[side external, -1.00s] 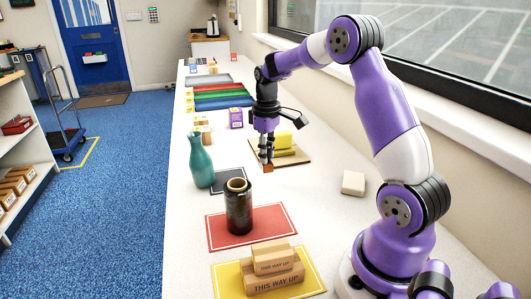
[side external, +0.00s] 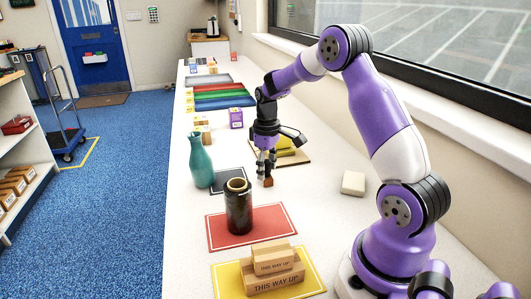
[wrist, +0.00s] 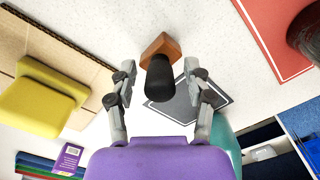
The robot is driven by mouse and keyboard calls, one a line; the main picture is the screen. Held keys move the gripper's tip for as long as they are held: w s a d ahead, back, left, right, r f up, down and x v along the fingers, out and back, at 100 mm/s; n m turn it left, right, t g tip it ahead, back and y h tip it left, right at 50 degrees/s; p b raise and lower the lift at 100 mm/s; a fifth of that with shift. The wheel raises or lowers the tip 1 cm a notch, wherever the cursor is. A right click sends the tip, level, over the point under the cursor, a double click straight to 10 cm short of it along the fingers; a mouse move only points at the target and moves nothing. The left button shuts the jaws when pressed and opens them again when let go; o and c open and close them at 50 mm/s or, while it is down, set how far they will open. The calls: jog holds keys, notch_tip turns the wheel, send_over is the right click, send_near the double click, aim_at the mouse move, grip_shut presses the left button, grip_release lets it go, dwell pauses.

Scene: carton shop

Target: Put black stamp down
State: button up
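The black stamp has a black handle (wrist: 160,80) and a brown wooden base (wrist: 160,46). In the side external view its base (side external: 268,182) appears to rest on the white bench, right of the dark grey mat (side external: 240,188). My gripper (side external: 267,168) is low over the stamp. In the wrist view my gripper (wrist: 160,82) has its fingers apart on either side of the handle, with a visible gap on both sides. The stamp looks upright, handle toward the wrist camera. Its printing face is hidden.
A teal vase (side external: 201,162) stands left of the grey mat. A dark roll (side external: 238,208) stands on the red mat (side external: 280,225). A yellow block (side external: 284,142) lies on a board behind the gripper. A cream block (side external: 353,183) lies right; bench around it is clear.

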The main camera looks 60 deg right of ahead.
aim_at(267, 160)
jog(key=shift+r, duration=0.15)
notch_tip(267, 160, up, 12)
jog(key=s+a+r+t, duration=0.2)
jog(key=s+a+r, duration=0.1)
jog(key=a, duration=0.3)
jog(key=s+a+r+t, duration=0.1)
jog(key=s+a+r, duration=0.15)
jog(key=a, duration=0.35)
jog(key=s+a+f+t, duration=0.2)
jog(key=s+a+f, duration=0.1)
jog(key=s+a, duration=0.3)
jog(key=shift+s+a+t, duration=0.2)
jog(key=shift+s+t, duration=0.1)
jog(key=shift+s, duration=0.05)
jog(key=shift+f, duration=0.1)
